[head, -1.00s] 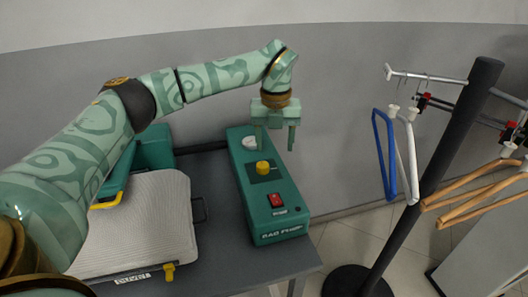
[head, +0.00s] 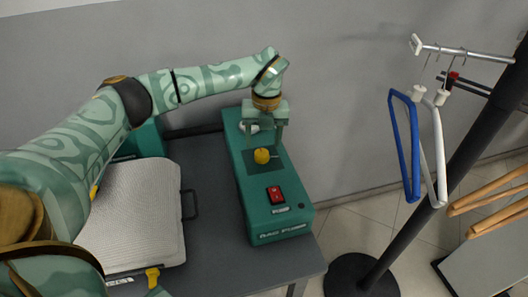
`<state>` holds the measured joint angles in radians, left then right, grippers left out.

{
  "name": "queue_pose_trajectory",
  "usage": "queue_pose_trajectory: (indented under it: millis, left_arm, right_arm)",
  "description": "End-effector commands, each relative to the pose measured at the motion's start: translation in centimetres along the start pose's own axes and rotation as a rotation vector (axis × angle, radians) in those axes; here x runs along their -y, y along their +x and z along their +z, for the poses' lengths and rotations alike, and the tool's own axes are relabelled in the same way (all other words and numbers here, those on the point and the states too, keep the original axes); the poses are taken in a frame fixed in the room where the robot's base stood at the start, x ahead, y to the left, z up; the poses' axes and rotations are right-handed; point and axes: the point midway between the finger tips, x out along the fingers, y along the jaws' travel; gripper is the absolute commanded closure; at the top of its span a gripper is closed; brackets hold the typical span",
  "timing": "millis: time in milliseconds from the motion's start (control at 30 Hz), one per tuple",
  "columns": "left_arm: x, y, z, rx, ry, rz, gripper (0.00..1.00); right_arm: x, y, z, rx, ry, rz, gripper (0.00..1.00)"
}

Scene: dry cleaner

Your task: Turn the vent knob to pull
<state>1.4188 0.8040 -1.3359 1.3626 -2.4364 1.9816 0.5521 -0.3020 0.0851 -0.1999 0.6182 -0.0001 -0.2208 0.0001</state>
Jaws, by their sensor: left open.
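The green pump box (head: 250,222) lies on the grey table with its long side running away from me. A yellow knob (head: 262,156) sits on a dark plate on its top; I take it for the vent knob. My left gripper (head: 264,143) is open and empty, pointing down just above and behind the yellow knob. I cannot tell whether its fingers touch the box. A white fitting (head: 251,128) on the box's far end is partly hidden by the gripper. My right gripper is not in view.
A red switch (head: 275,194) is on the box's near end. A pressing board with a pale grey cover (head: 140,215) lies to the left. Blue (head: 411,150) and white hangers hang on a dark-posted rack at right. Bare table (head: 215,230) lies between board and box.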

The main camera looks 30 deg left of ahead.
Motion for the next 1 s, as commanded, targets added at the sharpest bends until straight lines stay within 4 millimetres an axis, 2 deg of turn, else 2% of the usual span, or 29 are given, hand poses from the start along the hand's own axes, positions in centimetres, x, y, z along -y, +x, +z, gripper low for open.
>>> queue_pose_trajectory:
  millis: [33, 200, 567, 600, 700, 767, 1000]
  left_arm:
    - [0.0, 1.4, 0.0, -0.003, 0.001, 0.002, 0.42]
    - [0.0, 3.4, 0.0, 0.0, 0.0, 0.0, 0.42]
    - [0.0, 3.9, 0.0, 0.001, 0.0, -0.001, 0.42]
    - [0.0, 3.9, 0.0, 0.001, 0.0, -0.001, 0.44]
    - [0.0, 3.9, 0.0, 0.001, 0.0, -0.001, 0.72]
    - [0.0, 3.9, 0.0, 0.001, 0.0, -0.001, 0.86]
    - [0.0, 3.9, 0.0, 0.002, 0.01, -0.001, 0.86]
  right_arm:
    - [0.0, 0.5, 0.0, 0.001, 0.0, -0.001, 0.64]
    - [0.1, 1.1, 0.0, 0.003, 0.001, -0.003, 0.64]
    - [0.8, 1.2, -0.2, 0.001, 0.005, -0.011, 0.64]
    - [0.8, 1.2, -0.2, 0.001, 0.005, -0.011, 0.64]
    - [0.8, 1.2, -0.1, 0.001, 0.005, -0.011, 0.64]
    - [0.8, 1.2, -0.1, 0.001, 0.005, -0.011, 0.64]
    - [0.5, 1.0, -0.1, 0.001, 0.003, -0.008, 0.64]
